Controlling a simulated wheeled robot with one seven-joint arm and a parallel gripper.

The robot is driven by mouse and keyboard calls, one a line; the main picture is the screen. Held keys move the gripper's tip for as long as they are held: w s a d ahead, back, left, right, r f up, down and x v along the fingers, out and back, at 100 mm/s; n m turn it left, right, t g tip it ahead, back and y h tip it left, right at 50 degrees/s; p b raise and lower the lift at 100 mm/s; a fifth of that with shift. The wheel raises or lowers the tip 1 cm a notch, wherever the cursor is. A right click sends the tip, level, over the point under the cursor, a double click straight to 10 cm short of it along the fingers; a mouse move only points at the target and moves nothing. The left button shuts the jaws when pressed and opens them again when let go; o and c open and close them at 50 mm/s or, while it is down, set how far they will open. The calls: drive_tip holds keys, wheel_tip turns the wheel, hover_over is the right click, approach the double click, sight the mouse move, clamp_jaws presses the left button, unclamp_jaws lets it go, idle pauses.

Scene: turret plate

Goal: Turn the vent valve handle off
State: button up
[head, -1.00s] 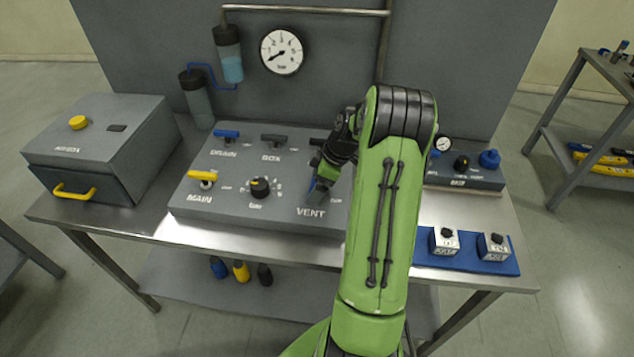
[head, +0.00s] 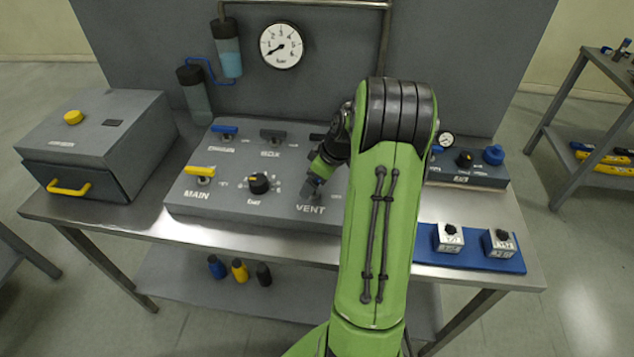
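The vent valve is on the grey control panel (head: 230,205), near the printed VENT label (head: 310,209). My gripper (head: 313,188) points down at the panel just above that label. Its fingers and the vent handle are small and dark here, and the handle is mostly hidden, so I cannot tell whether they touch or which way the handle points. The other handles show clear of the gripper: the yellow MAIN handle (head: 200,171), the blue DRAIN handle (head: 224,130) and the dark BOX handle (head: 272,134).
A black knob (head: 259,183) sits left of the gripper on the panel. My green arm covers the panel's right part. A grey box with a yellow handle (head: 70,188) stands left, a blue tray (head: 470,263) right. A round gauge (head: 281,46) is on the back wall.

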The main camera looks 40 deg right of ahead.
drive_tip(key=m+b, duration=0.1)
drive_tip(key=m, duration=0.1)
drive_tip(key=m+h+b, duration=0.1)
drive_tip(key=shift+a+f+m, duration=0.1)
drive_tip(key=shift+a+m, duration=0.1)
drive_tip(key=shift+m, duration=0.2)
drive_tip(key=m+h, duration=0.1)
drive_tip(key=m+b, duration=0.1)
drive_tip(key=m, duration=0.1)
drive_tip(key=shift+a+m+h, duration=0.2)
drive_tip(key=shift+m+h, duration=0.1)
drive_tip(key=shift+h, duration=0.1)
drive_tip(key=m+h+b, duration=0.1)
drive_tip(key=m, duration=0.2)
drive_tip(key=shift+w+a+g, duration=0.1)
drive_tip(key=shift+w+g, duration=0.05)
drive_tip(key=shift+g, duration=0.15)
drive_tip(key=shift+m+g+h+b, duration=0.3)
drive_tip(key=shift+m+g+h, duration=0.15)
drive_tip(key=shift+m, duration=1.25)
drive_tip(key=o, duration=0.8)
drive_tip(key=shift+c, duration=0.2)
drive_tip(key=p+v, duration=0.2)
drive_tip(key=v, duration=1.4)
drive_tip(key=shift+p, duration=0.4)
drive_tip(key=shift+w, duration=0.1)
